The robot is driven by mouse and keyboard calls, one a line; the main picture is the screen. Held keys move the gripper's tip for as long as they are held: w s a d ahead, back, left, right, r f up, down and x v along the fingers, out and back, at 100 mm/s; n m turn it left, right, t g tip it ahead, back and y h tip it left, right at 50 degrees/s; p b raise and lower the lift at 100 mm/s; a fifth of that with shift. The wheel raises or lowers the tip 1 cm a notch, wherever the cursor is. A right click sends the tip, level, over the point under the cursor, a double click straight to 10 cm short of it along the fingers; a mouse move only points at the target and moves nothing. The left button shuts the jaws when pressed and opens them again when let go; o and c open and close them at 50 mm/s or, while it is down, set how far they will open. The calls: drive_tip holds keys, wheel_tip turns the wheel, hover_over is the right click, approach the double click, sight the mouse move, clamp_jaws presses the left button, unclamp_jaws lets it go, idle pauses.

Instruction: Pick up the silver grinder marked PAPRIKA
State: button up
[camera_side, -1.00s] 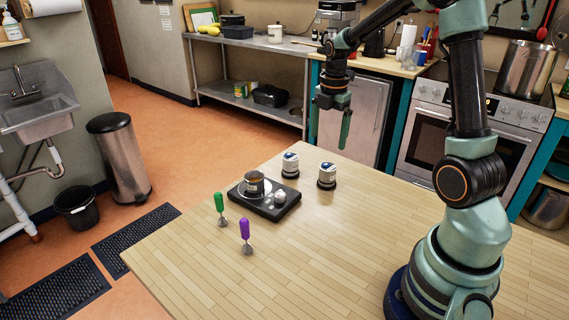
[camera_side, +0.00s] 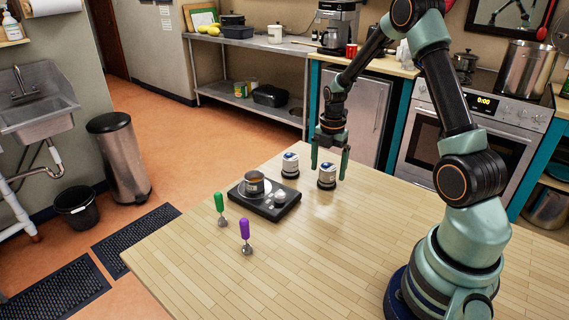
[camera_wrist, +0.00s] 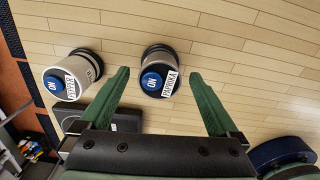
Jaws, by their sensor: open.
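The grinder marked PAPRIKA (camera_side: 327,175) stands upright on the wooden table, with a pale silver body, dark base and blue button on top. In the wrist view the PAPRIKA grinder (camera_wrist: 160,65) shows between my two green fingers, with a gap on each side. My gripper (camera_side: 329,173) is open and points down over it, with the fingertips around the level of its upper part. A similar grinder (camera_side: 290,166) stands to its left; in the wrist view this second grinder (camera_wrist: 70,76) lies outside my left finger, its label too small to read surely.
The table's right and front are clear.

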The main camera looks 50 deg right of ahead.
drive_tip(key=shift+f, duration=1.4)
clamp_jaws()
drive_tip(key=shift+r, duration=0.1)
drive_tip(key=shift+w+r, duration=0.1)
